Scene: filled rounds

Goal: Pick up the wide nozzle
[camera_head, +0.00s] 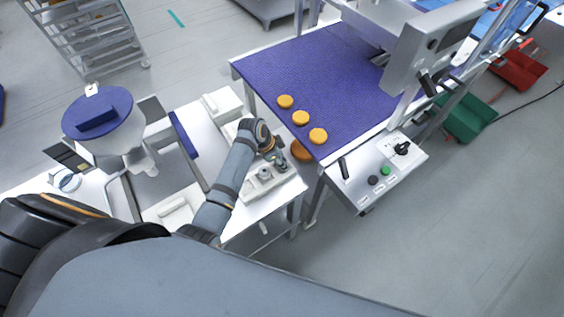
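A pale tray (258,192) near the right end of the white bench holds small grey metal pieces. One of them, a short round piece that looks like a nozzle (264,173), stands beside my gripper. Which piece is the wide nozzle is too small to tell. My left arm reaches over the bench, and its gripper (279,162) is low over the tray's far right part, close to the pieces. Its fingers are small and dark here, so I cannot see whether they are open or hold anything. My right gripper is not in view.
A blue conveyor belt (330,75) with three orange rounds (301,118) lies beyond the bench. A brown round thing (301,151) sits by the belt's near corner. A hopper with a blue lid (97,113) stands left. A control box (375,170) is at right.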

